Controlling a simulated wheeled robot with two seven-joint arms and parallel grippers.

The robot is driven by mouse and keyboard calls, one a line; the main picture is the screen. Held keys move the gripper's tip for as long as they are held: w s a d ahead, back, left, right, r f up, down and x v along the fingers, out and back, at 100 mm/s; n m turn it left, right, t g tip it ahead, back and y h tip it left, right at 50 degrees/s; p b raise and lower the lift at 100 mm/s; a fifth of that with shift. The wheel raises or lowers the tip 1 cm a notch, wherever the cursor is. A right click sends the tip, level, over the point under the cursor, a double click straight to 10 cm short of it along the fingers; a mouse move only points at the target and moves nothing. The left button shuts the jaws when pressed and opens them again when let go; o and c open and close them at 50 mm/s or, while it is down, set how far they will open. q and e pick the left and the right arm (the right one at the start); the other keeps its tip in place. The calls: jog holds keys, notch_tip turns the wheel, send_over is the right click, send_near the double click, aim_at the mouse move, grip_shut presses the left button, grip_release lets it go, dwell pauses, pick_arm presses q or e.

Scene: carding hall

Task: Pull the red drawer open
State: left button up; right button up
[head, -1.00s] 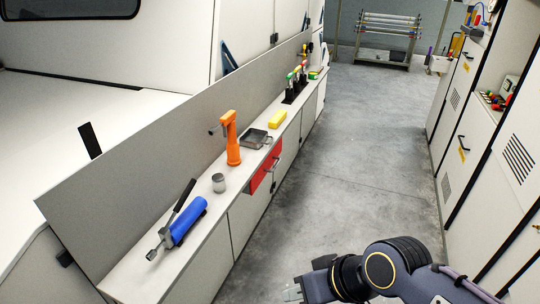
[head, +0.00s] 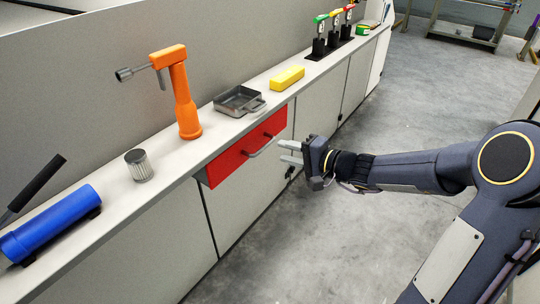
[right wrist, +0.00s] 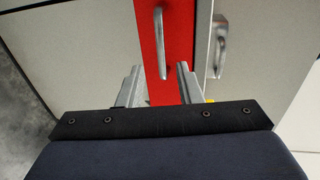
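The red drawer (head: 240,150) sits under the edge of the long counter in the head view and looks shut or nearly so. Its grey bar handle (head: 258,146) is on its front. My right gripper (head: 281,152) is open, just right of the handle and apart from it. In the right wrist view the red drawer front (right wrist: 178,45) stands upright between my open fingers (right wrist: 157,88), with the handle (right wrist: 160,42) ahead of them. Nothing is between the fingers that I can see. My left gripper is not in view.
On the counter (head: 100,221) stand a blue cylinder tool (head: 50,222), a grey ribbed cup (head: 139,165), an orange tool (head: 183,95), a metal tray (head: 236,112) and a yellow block (head: 287,78). Another handle (right wrist: 219,48) shows beside the drawer.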

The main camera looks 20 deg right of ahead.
aim_at(266, 147)
jog(key=x, duration=0.6)
jog(key=shift+a+r, duration=0.1)
jog(key=shift+a, duration=0.1)
jog(key=shift+c, duration=0.2)
grip_shut()
